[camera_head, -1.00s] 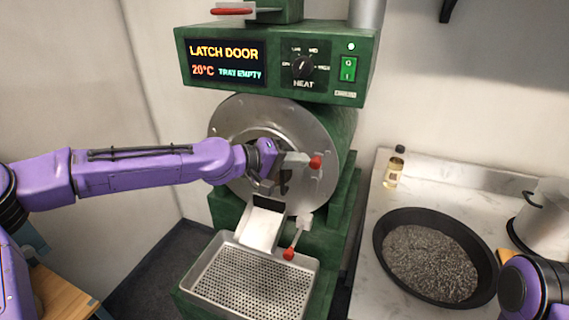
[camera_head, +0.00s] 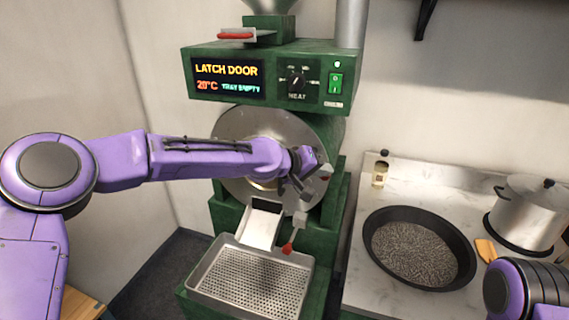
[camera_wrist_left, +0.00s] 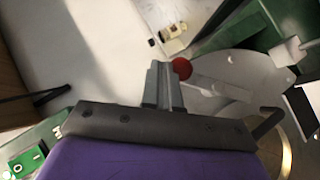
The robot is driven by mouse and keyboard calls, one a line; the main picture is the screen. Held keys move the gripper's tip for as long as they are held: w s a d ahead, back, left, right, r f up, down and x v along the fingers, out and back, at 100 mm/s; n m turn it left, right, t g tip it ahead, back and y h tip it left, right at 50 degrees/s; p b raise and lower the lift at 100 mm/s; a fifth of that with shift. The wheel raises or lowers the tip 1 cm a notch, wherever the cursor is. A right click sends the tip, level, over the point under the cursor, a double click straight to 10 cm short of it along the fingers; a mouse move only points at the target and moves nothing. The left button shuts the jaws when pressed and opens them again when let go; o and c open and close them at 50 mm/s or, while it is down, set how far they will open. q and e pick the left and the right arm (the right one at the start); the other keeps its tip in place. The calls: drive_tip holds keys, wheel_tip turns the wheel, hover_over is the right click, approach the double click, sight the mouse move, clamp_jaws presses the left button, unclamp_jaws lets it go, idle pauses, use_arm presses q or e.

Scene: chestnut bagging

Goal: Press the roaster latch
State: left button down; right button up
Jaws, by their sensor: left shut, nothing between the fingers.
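The green roaster (camera_head: 268,85) has a round metal drum door (camera_head: 240,125), partly hidden by my left arm. The latch (camera_head: 327,169) is a grey lever with a red ball knob at the right of the door. In the left wrist view the red knob (camera_wrist_left: 181,68) is right beside my fingertips; I cannot tell whether they touch. My left gripper (camera_head: 308,187) is shut and empty in front of the door's right side, and its fingers also show in the wrist view (camera_wrist_left: 158,84). The display (camera_head: 228,80) reads "LATCH DOOR", 20°C and "TRAY EMPTY". My right gripper is out of view.
A perforated tray (camera_head: 195,279) sits below the chute (camera_head: 262,228). A second red-tipped lever (camera_head: 289,246) is beside the chute. On the right counter (camera_head: 365,285) are a dark pan (camera_head: 376,262), a steel pot (camera_head: 528,215) and a small bottle (camera_head: 381,172).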

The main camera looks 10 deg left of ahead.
use_arm(q)
drive_tip(key=shift+d+f+b, duration=0.3)
drive_tip(key=shift+d+f, duration=0.9)
idle(0.6)
drive_tip(key=s+a+r, duration=0.3)
drive_tip(key=s+r, duration=0.4)
drive_tip(key=r, duration=0.3)
drive_tip(key=shift+a+r+p, duration=0.25)
drive_tip(key=shift+r+p, duration=0.15)
